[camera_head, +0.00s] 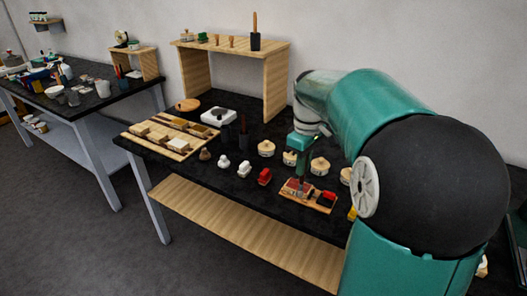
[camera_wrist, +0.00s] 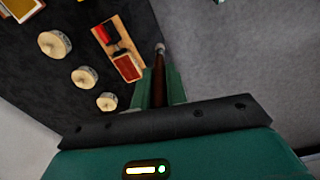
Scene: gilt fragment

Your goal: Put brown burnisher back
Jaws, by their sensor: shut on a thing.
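The brown burnisher (camera_wrist: 159,84) is held upright between the two green fingers of my gripper (camera_wrist: 158,76) in the wrist view. Its pale tip sticks out beyond the fingers. In the head view my gripper (camera_head: 300,172) is above the workbench, close over the left part of a wooden board with red items; the burnisher is small and hard to make out there. A dark cup (camera_head: 255,42) with a brown-handled tool stands on the raised wooden shelf. Another dark holder (camera_head: 243,139) stands on the bench; its contents are unclear.
The wooden board (camera_head: 321,208) carries red pieces and also shows in the wrist view (camera_wrist: 127,45). Several round pale jars (camera_head: 266,149), white pieces (camera_head: 224,161) and a red piece (camera_head: 264,177) stand nearby. A compartment tray (camera_head: 152,143) lies left. The bench's front edge is close.

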